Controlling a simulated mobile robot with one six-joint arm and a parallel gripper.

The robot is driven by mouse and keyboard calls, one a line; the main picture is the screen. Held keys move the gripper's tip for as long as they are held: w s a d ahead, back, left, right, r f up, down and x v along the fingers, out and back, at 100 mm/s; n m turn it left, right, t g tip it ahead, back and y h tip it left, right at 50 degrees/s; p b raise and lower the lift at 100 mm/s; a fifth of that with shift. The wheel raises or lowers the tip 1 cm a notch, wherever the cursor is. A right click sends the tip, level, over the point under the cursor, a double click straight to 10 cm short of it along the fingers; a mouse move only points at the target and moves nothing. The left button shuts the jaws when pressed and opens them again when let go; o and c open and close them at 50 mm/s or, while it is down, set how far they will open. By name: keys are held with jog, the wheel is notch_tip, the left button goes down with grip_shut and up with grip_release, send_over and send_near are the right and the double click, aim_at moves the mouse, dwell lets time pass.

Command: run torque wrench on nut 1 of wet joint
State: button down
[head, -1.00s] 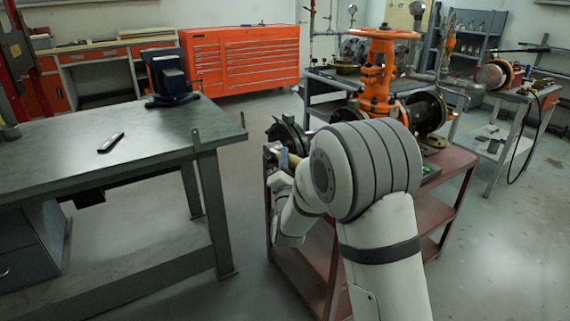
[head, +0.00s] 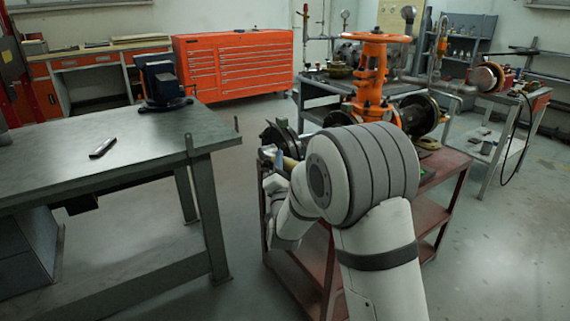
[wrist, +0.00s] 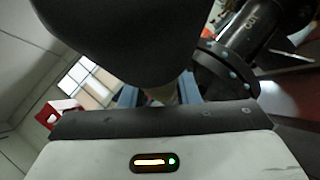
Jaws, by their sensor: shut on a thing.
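The orange gate valve (head: 368,85), with its handwheel on top, stands on the red cart. A dark flange (head: 418,116) is at its right and a dark flanged part (head: 275,137) at the cart's left end. In the wrist view a dark flange with light bolt heads (wrist: 228,72) is at upper right; I cannot tell which is nut 1. My gripper (wrist: 158,93) is shut on a pale shaft, apparently the torque wrench (wrist: 170,92). A large dark shape (wrist: 150,30) hides most of it. In the head view my arm covers much of the cart's left end.
The red cart (head: 450,160) has lower shelves. A grey workbench (head: 60,185) at left holds a dark flat object (head: 103,147) and a dark vise-like device (head: 160,80). An orange tool chest (head: 235,65) stands behind. Floor is free between bench and cart.

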jog(key=shift+w+d+r, duration=0.1)
jog(key=shift+d, duration=0.05)
jog(key=shift+w+d+b, duration=0.35)
jog(key=shift+w+d, duration=0.1)
jog(key=shift+d, duration=0.2)
jog(key=shift+w+d+b, duration=0.3)
jog(key=shift+w+d, duration=0.1)
jog(key=shift+d, duration=0.2)
jog(key=shift+w+d+b, duration=0.1)
jog(key=shift+d+b, duration=0.2)
jog(key=shift+b, duration=0.4)
dwell(1.3)
jog(key=shift+a+b, duration=0.2)
jog(key=shift+b, duration=0.15)
dwell(0.5)
